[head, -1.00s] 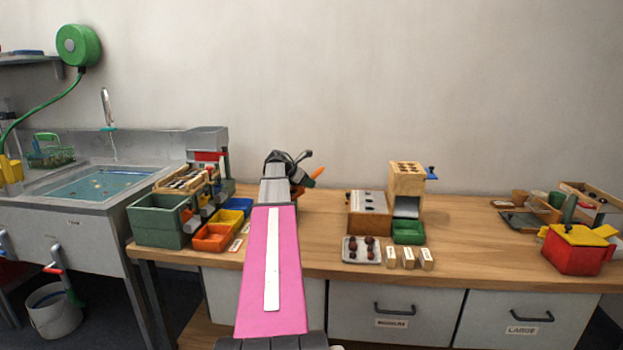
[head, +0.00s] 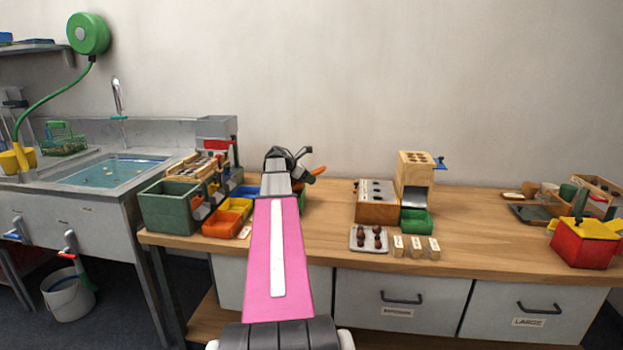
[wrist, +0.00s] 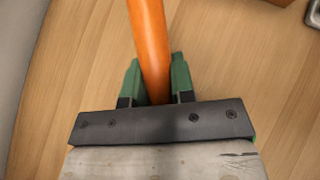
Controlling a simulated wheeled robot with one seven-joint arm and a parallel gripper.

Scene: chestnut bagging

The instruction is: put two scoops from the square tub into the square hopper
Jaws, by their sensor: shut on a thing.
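My gripper (wrist: 152,78) is shut on an orange handle (wrist: 148,35), which sits between its two green fingers in the wrist view. The handle's far end runs out of that picture, so the scoop end is hidden. A dark green square tub (head: 168,212) stands at the bench's left end. A grey square box (head: 215,128) like a hopper tops the machine behind it; I cannot tell its contents.
Orange (head: 222,226) and yellow bins stand beside the green tub. A wooden dispenser (head: 415,170), a green tray (head: 415,222) and a plate of chestnuts (head: 357,246) are right of my arm. A red box (head: 583,245) is far right. A sink (head: 110,175) is at left.

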